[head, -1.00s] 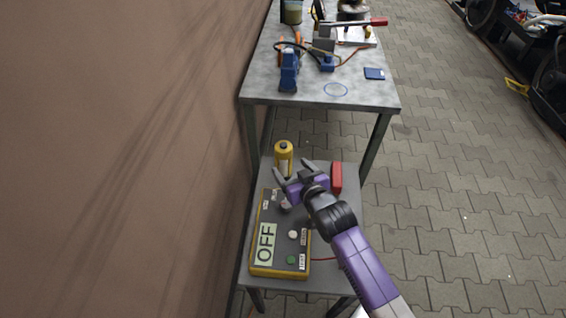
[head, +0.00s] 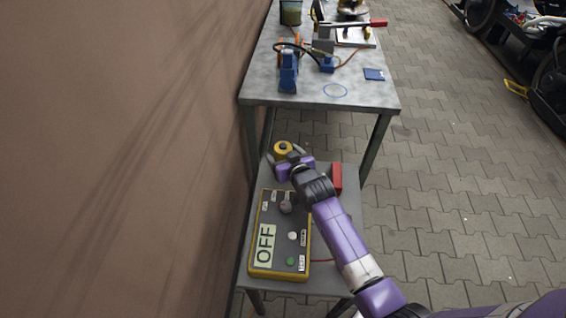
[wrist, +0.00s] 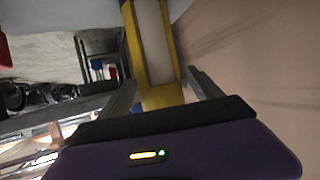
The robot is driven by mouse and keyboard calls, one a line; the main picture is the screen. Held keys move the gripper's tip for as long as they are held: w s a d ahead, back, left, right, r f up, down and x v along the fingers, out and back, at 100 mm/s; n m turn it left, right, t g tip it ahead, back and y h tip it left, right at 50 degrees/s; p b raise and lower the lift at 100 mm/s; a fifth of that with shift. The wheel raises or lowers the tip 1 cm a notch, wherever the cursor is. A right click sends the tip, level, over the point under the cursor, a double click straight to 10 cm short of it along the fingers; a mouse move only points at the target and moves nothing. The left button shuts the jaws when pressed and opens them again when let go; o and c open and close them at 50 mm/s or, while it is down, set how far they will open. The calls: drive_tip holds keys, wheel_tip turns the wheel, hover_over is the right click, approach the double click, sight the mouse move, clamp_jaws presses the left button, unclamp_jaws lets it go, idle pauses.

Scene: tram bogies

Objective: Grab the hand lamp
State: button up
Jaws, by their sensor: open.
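The hand lamp (head: 283,147) is a yellow cylinder with a dark top, standing upright at the far end of the small grey stand. My gripper (head: 284,157) is right at it, with one finger to each side, and hides its lower part in the head view. In the wrist view the lamp's yellow body with a pale panel (wrist: 155,45) lies between the two open fingers (wrist: 160,95). I cannot tell whether either finger touches it.
A yellow tester box (head: 281,235) reading OFF lies on the near part of the stand (head: 331,278). A red block (head: 337,179) stands right of my gripper. A grey workbench (head: 350,97) with tools is beyond. A brown wall (head: 130,150) runs close on the left.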

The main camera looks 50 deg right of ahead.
clamp_jaws()
drive_tip(key=shift+r, duration=0.1)
